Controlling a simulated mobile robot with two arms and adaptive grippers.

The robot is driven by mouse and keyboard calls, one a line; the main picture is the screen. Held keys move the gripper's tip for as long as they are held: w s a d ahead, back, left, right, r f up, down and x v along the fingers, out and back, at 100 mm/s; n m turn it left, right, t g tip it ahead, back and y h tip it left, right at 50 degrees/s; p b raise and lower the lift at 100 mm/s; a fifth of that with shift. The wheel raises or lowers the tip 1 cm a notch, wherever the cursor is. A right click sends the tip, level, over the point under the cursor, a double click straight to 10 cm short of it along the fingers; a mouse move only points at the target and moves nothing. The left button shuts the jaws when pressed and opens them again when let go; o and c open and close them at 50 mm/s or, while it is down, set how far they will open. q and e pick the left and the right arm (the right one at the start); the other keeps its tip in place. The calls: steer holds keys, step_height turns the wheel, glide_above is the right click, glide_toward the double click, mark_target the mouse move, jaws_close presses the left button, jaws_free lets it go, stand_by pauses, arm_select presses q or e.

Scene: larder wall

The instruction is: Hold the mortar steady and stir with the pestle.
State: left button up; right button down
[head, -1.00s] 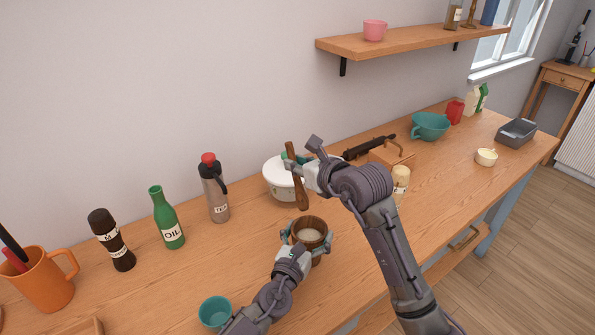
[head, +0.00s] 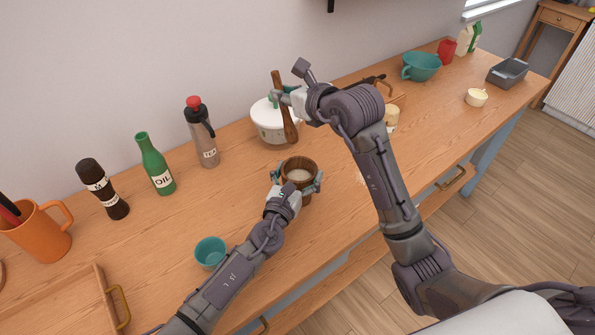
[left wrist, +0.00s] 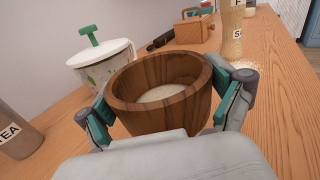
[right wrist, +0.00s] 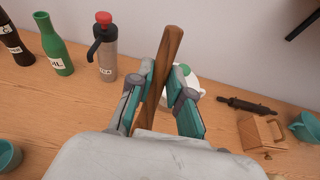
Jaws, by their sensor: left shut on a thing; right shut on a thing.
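The wooden mortar (head: 301,166) stands on the counter with pale contents inside; it fills the middle of the left wrist view (left wrist: 160,92). My left gripper (head: 298,184) is shut around the mortar, one finger on each side. The wooden pestle (head: 285,108) is held by my right gripper (head: 284,97), slightly tilted, above and behind the mortar. Its lower end is in the air, apart from the mortar. In the right wrist view the pestle (right wrist: 164,72) runs between the two fingers; its lower part is hidden by the gripper.
A white lidded pot (head: 268,122) stands just behind the pestle. A tea flask (head: 202,134), a green oil bottle (head: 155,165) and a dark bottle (head: 102,190) line the wall. A teal cup (head: 210,252) sits near my left arm. Counter in front of the flask is clear.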

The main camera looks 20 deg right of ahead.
arm_select(q)
steer(key=o, duration=0.9)
steer(key=shift+o, duration=0.2)
steer(key=shift+s+f, duration=0.1)
